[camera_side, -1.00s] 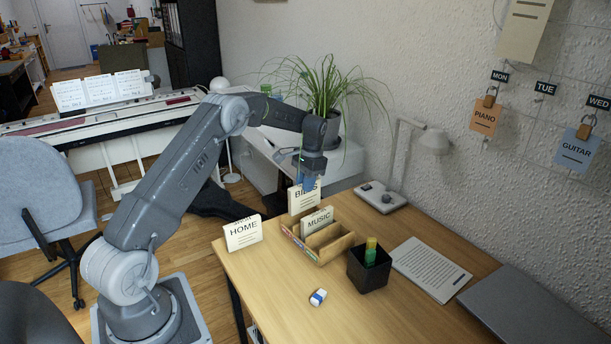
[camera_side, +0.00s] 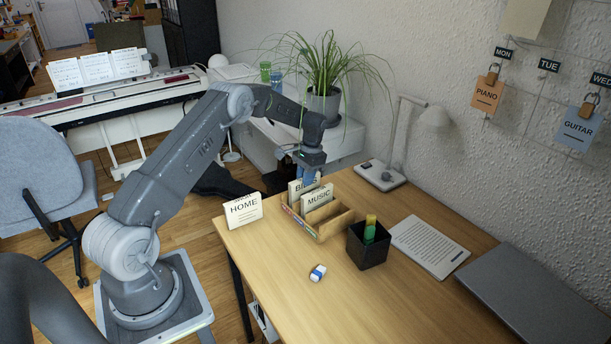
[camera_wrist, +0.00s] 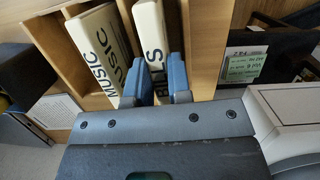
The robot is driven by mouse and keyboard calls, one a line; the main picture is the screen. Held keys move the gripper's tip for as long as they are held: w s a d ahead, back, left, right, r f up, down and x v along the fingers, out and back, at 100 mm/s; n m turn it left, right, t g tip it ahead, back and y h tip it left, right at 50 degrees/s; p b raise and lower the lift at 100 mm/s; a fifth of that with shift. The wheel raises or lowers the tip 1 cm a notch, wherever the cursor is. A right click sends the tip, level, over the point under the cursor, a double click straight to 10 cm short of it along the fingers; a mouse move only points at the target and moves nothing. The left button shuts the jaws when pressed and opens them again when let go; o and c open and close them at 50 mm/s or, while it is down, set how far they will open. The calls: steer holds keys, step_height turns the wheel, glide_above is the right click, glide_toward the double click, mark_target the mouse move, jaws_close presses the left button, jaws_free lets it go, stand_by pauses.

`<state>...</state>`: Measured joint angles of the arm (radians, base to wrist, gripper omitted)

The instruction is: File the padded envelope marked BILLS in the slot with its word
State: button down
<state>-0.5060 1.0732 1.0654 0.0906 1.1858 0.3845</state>
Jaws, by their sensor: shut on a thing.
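The cream padded envelope marked BILLS (camera_side: 294,188) stands upright at the far end of the wooden sorter (camera_side: 337,228). Its lower part is down inside the end slot, behind the MUSIC envelope (camera_side: 318,198), which covers part of its word. In the wrist view BILLS (camera_wrist: 152,40) stands beside MUSIC (camera_wrist: 97,42). My gripper (camera_side: 308,178) is shut on the top of the BILLS envelope, and its blue fingers show in the wrist view (camera_wrist: 162,80). Small labels on the sorter's side are too small to read.
A HOME envelope (camera_side: 243,210) stands on the desk left of the sorter. A black pen cup (camera_side: 368,246) with a green stick stands close to its right. A small white-and-blue eraser (camera_side: 317,273), a printed sheet (camera_side: 429,246) and a lamp (camera_side: 384,172) are around.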

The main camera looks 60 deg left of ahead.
steer(key=c, duration=1)
jaws_free()
steer(key=shift+r, duration=0.1)
steer(key=shift+w+r, duration=0.25)
steer(key=shift+r, duration=0.95)
steer(key=shift+w+r, duration=0.25)
steer(key=shift+r, duration=0.95)
steer(key=w+r, duration=0.1)
steer(key=r, duration=0.3)
steer(key=w+r, duration=0.1)
steer(key=r, duration=0.8)
steer(key=shift+w+a+r, duration=0.1)
steer(key=shift+w+r, duration=0.15)
steer(key=shift+w, duration=0.15)
steer(key=shift+r, duration=0.1)
